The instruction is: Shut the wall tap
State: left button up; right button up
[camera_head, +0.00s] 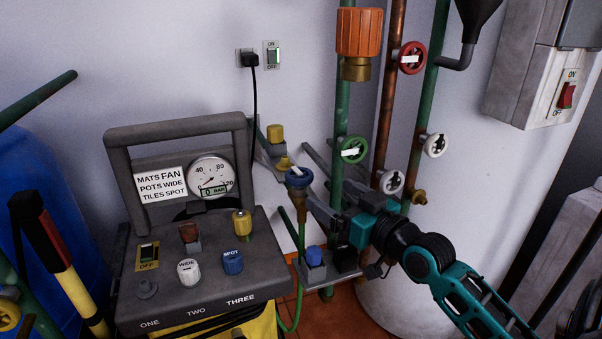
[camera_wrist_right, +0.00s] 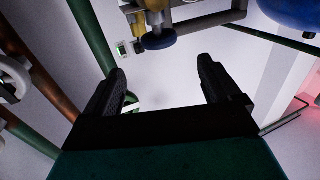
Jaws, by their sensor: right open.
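A tap with a round blue handle (camera_head: 299,177) and a white bar marking sits low on the wall, with a green hose below it. I take it for the wall tap. My right gripper (camera_head: 307,173) comes in from the right, its dark fingers apart and pointing toward the blue handle. In the right wrist view, the blue handle (camera_wrist_right: 158,39) lies ahead of the open fingertips (camera_wrist_right: 162,70), roughly in line with the gap, with nothing gripped. Whether a finger touches the tap is not clear. My left gripper is not visible.
A green handwheel (camera_head: 353,149) on a vertical pipe is close above my right gripper. Red (camera_head: 411,58) and white (camera_head: 435,145) handwheels are farther right. A grey machine (camera_head: 195,272) with a gauge and knobs stands left. A blue-topped switch (camera_head: 314,257) is just below.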

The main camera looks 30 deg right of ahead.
aim_at(299, 172)
jog(key=w, duration=0.3)
jog(key=w+b, duration=0.1)
jog(key=w, duration=0.6)
jog(key=shift+w+a+b, duration=0.3)
jog(key=shift+a+b, duration=0.1)
jog(key=shift+w, duration=0.25)
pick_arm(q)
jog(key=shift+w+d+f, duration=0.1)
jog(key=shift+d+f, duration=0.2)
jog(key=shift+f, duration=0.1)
pick_arm(e)
jog(key=shift+w, duration=0.2)
jog(key=shift+c, duration=0.4)
